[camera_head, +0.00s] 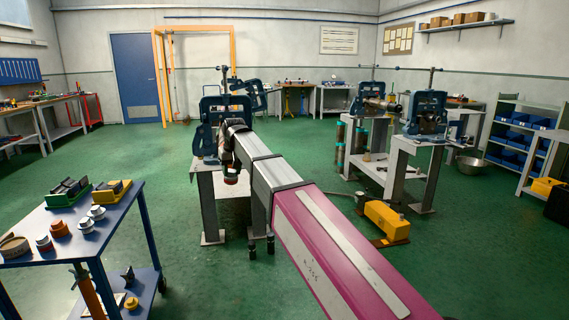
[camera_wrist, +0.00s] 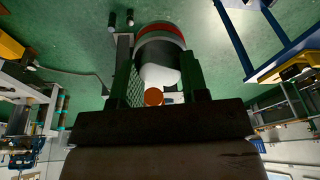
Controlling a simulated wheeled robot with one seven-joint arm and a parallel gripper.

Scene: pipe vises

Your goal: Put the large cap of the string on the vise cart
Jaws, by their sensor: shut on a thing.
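My gripper (camera_head: 231,172) is in the middle of the head view, pointing down in front of a vise stand. It is shut on a cap with a red band (camera_head: 231,180). In the wrist view the cap (camera_wrist: 160,44) sits between the two fingers (camera_wrist: 158,80), dark with a red band and a pale inner part. An orange disc (camera_wrist: 153,96) shows beside the pale part; I cannot tell what it belongs to. A blue wheeled cart (camera_head: 75,243) stands at the left of the head view, apart from my gripper. Which cart is the vise cart is unclear.
Pipe vises (camera_head: 427,113) stand on grey stands. A yellow tool (camera_head: 387,220) is on the floor at right. Green floor (camera_head: 165,215) is clear between cart and stand.

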